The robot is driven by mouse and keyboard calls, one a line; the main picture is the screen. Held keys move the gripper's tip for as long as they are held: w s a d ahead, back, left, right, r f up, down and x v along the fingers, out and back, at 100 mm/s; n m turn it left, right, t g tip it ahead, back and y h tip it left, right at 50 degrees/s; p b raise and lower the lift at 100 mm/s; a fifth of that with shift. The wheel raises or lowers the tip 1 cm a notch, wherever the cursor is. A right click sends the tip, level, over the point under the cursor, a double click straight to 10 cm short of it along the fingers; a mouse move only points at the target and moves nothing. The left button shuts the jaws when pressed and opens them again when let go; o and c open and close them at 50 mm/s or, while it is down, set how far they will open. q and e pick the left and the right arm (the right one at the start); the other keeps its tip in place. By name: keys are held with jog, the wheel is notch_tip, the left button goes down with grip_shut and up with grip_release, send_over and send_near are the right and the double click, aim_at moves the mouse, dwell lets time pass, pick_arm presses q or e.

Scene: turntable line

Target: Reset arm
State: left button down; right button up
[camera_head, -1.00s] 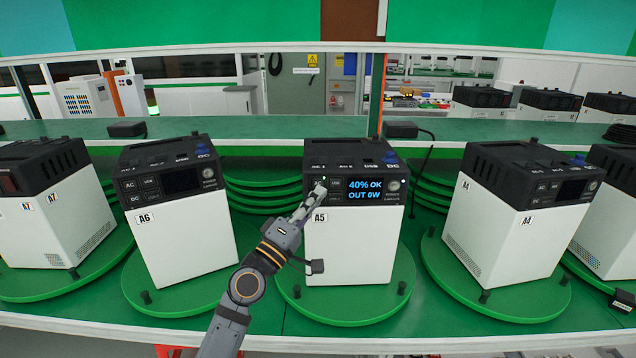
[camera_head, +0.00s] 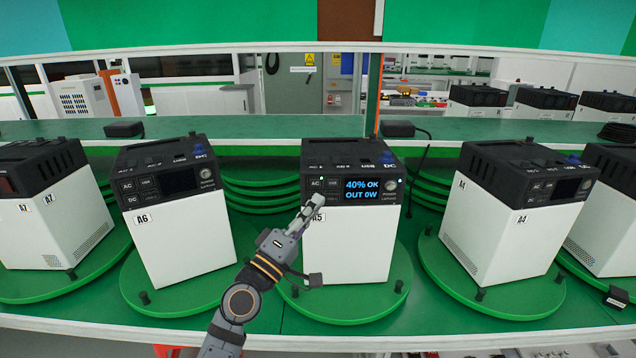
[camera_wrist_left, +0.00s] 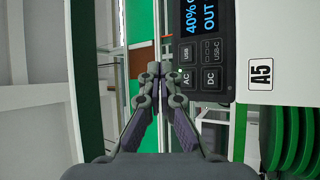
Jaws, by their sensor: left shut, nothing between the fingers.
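My left gripper (camera_head: 314,203) is in front of the power unit A5 (camera_head: 352,240), by the upper left of its white front. Its fingers are shut and empty, and they cover part of the A5 label. In the left wrist view the closed left gripper (camera_wrist_left: 155,75) points past the AC and DC buttons of unit A5 (camera_wrist_left: 262,40), apart from them as far as I can tell. The unit's screen is lit and reads "40% OK OUT 0W". My right gripper is in neither view.
Unit A5 stands on a green turntable (camera_head: 345,308). Unit A6 (camera_head: 185,240) stands to its left, with A7 (camera_head: 65,225) farther left. Unit A4 (camera_head: 500,235) stands to its right. Black adapters (camera_head: 125,129) lie on the green shelf behind.

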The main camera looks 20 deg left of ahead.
pick_arm(q)
jog(key=s+d+f+m+g+y, duration=0.15)
jog(key=s+f+m+g, duration=0.3)
jog(key=f, duration=0.65)
jog(key=s+d+f+m+g, duration=0.2)
jog(key=s+f+m+g, duration=0.3)
jog(key=f, duration=0.6)
jog(key=s+a+f+m+g+y, duration=0.1)
jog(key=s+a+f+g+y, duration=0.3)
jog(key=s+a+f, duration=0.3)
jog(key=s+a+f+m+g+y, duration=0.1)
jog(key=s+a+f+g+y, duration=0.4)
jog(key=s, duration=0.4)
notch_tip(320, 180, down, 25)
jog(key=a+h, duration=0.1)
jog(key=s+a+f+g, duration=0.1)
jog(key=s+f, duration=1.6)
jog(key=s, duration=0.3)
jog(key=shift+a+f+n+g, duration=0.25)
jog(key=shift+f+n+g, duration=0.1)
jog(key=shift+n, duration=0.1)
